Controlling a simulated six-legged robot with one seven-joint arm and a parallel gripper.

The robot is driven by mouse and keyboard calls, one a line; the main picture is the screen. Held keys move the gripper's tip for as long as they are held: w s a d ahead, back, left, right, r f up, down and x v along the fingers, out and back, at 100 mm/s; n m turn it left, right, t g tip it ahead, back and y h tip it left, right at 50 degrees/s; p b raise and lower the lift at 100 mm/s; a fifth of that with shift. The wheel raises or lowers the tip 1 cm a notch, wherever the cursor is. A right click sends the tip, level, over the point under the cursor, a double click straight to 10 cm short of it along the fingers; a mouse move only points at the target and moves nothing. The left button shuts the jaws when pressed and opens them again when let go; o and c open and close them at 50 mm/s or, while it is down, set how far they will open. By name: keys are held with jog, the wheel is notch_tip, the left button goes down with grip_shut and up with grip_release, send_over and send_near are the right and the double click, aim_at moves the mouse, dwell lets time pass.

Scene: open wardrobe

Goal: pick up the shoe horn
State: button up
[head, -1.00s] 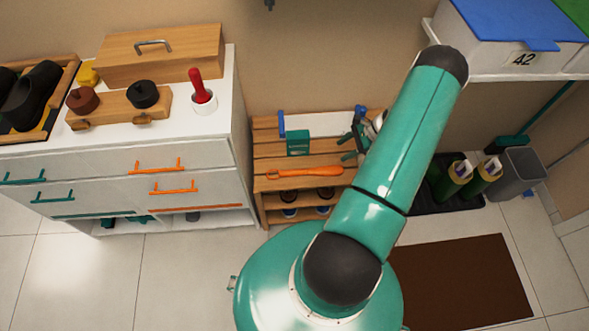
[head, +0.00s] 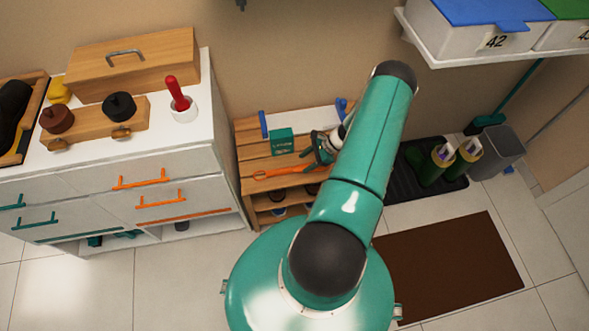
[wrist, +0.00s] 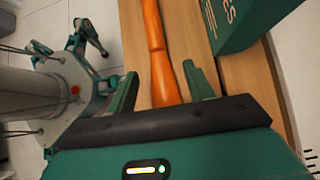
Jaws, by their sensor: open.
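The orange shoe horn (head: 280,172) lies on the slatted wooden rack (head: 256,187), its right end partly hidden by my arm and gripper. My gripper (head: 314,155) is over the rack, near the horn's right part. In the wrist view the shoe horn (wrist: 157,50) runs lengthwise between the two green fingers of my gripper (wrist: 160,85), which are apart. The jaws are open and nothing is clamped. I cannot tell how much height remains between fingers and horn.
A green box (head: 282,141) stands on the rack just behind the horn; it is close to the right finger in the wrist view (wrist: 232,22). A white drawer cabinet (head: 160,165) stands left of the rack. A black tray (head: 405,187) with boots lies right.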

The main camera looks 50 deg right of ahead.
aim_at(296, 169)
jog(key=x, duration=0.4)
jog(key=shift+a+f, duration=0.1)
jog(key=shift+a, duration=0.05)
jog(key=c, duration=1.1)
